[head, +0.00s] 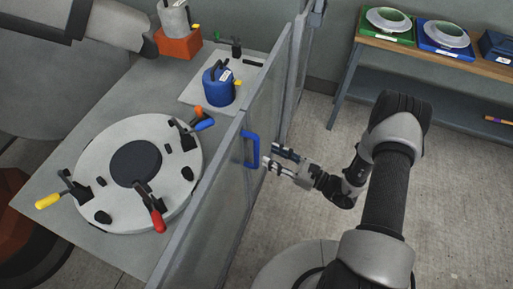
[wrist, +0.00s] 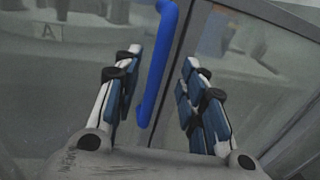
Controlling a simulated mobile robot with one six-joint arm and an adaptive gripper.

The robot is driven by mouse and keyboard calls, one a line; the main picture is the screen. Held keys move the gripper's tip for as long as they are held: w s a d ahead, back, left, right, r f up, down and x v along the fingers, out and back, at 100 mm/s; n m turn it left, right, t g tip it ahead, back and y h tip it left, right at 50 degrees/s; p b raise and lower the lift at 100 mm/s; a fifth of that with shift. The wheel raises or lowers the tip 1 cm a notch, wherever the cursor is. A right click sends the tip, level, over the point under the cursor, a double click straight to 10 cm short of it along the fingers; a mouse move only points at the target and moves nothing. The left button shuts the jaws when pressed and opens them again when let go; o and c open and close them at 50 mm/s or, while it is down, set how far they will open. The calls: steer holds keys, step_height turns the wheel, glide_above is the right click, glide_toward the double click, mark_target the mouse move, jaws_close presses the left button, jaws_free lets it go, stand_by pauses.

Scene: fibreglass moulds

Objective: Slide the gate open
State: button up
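The gate (head: 232,185) is a clear panel in a grey metal frame, standing between the workbench and my arm. A blue handle (head: 250,150) is fixed upright on its frame. My gripper (head: 275,160) is at the handle's right side in the head view, its fingers pointing toward it. In the wrist view the fingers of my gripper (wrist: 160,85) are spread wide, with the blue handle (wrist: 155,75) showing between them and clear space on both sides. I cannot tell how deep the handle sits between the fingers.
Behind the gate, a workbench (head: 125,87) carries a round mould (head: 183,187) with toggle clamps, a blue weight (head: 217,90) and an orange block (head: 179,44). A shelf (head: 462,65) with green and blue trays stands at back right. The floor (head: 450,180) on the right is open.

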mark_target(256, 147)
steer(key=b+x, duration=0.1)
steer(key=x, duration=0.6)
steer(key=shift+a, duration=0.1)
steer(key=shift+c, duration=0.4)
jaws_close()
